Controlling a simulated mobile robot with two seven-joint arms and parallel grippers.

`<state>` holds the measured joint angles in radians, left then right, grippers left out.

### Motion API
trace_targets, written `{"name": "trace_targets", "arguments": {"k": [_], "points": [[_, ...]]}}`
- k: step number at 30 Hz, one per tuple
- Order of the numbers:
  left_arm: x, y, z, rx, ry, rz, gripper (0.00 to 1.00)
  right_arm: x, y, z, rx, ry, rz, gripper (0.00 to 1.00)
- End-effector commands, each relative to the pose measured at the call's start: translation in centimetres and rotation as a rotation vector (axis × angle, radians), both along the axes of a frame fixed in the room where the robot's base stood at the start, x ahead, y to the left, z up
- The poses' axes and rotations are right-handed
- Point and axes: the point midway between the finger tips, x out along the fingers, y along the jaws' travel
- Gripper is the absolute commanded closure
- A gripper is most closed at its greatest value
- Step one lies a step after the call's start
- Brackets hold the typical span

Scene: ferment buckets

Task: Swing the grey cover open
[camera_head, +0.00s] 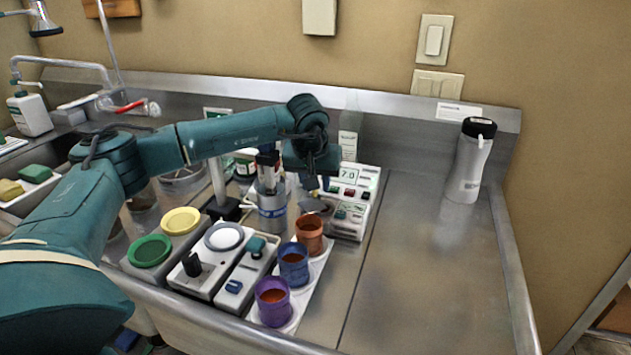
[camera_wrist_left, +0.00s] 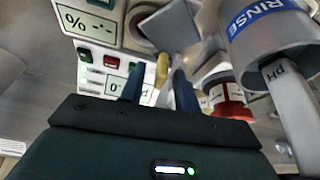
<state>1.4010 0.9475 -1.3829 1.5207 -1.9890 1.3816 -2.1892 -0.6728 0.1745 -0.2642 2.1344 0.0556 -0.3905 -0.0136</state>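A flat grey cover (camera_wrist_left: 176,24) shows at the top middle of the left wrist view, tilted beside the meter with the "%" display (camera_wrist_left: 92,20). In the head view a dark grey piece (camera_head: 316,205) by the meters seems to be the same cover, partly hidden by my left arm. My left gripper (camera_wrist_left: 158,88) has its two blue fingers apart with a gap between them. The cover lies beyond the fingertips, and I see no contact. A yellow piece (camera_wrist_left: 162,69) shows in the gap, farther off. My right gripper is not in view.
A steel cup labelled RINSE (camera_wrist_left: 268,40) and a red-ringed bottle (camera_wrist_left: 230,100) stand close on the right of the wrist view. Orange, blue and purple cups (camera_head: 272,300) stand at the counter's front. A white bottle (camera_head: 470,160) stands right; the counter between (camera_head: 430,260) is clear.

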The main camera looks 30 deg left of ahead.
Motion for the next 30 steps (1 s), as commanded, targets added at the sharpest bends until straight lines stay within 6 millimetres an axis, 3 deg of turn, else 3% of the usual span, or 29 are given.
{"name": "trace_targets", "arguments": {"k": [8, 21, 30], "points": [[-0.4, -0.2, 1.3, 0.0, -0.003, -0.002, 0.68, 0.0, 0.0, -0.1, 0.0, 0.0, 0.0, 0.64], [-3.7, -1.5, 9.8, -0.001, -0.003, -0.001, 0.68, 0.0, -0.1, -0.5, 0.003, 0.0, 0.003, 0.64], [-4.7, -1.8, 12.2, 0.0, 0.0, -0.001, 0.68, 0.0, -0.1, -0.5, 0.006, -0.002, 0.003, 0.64]]}}
